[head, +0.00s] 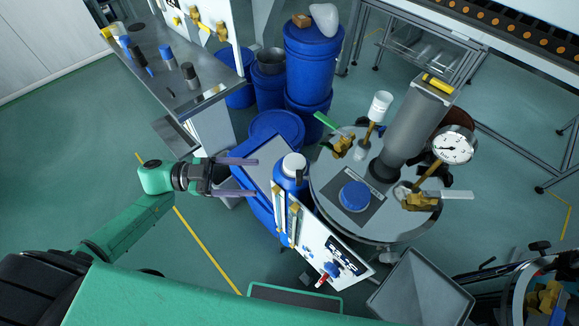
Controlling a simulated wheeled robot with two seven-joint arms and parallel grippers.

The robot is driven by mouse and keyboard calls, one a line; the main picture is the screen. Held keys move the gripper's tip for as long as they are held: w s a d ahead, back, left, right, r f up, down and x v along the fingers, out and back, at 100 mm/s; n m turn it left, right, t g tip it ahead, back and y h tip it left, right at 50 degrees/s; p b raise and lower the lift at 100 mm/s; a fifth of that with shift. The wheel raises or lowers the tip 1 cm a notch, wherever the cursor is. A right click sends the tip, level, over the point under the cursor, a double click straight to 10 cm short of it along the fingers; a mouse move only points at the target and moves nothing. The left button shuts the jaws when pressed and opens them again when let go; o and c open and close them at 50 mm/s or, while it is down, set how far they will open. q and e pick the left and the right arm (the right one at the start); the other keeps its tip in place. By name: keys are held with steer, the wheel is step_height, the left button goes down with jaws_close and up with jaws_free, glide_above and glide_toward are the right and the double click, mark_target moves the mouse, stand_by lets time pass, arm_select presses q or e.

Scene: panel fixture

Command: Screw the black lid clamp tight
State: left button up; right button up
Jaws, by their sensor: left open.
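A round grey vessel lid (325,190) lies right of centre, with a grey column, brass valves and a gauge on it. A small black part (446,181) shows at the lid's right rim, below the gauge. It may be the black lid clamp, but it is partly hidden and too small to tell how tight it is. My left gripper (239,177) is open and empty, with its two fingers pointing right. It is left of the lid and apart from it, near a blue bottle with a white cap (293,165). My right gripper is not in view.
A white panel (330,250) with a red-handled part stands in front of the lid. A pressure gauge (455,145) and valve levers stick up from the lid. Blue drums (310,50) stand behind. A grey hopper (420,290) is at the lower right. Floor at the left is clear.

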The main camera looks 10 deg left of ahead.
mark_target(288, 185)
arm_select(q)
steer(key=d, duration=0.3)
steer(key=w+d+p, duration=0.1)
steer(key=d, duration=0.4)
steer(key=shift+w+d+r, duration=0.2)
steer(key=shift+w+d, duration=0.1)
steer(key=shift+d, duration=0.1)
steer(key=shift+d+f+p, duration=0.15)
steer(key=shift+d+p, duration=0.15)
steer(key=shift+d, duration=0.1)
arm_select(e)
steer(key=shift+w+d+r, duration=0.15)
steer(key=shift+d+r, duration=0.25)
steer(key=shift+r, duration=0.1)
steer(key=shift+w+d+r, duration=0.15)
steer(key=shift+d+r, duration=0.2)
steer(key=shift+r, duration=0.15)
arm_select(q)
jaws_close()
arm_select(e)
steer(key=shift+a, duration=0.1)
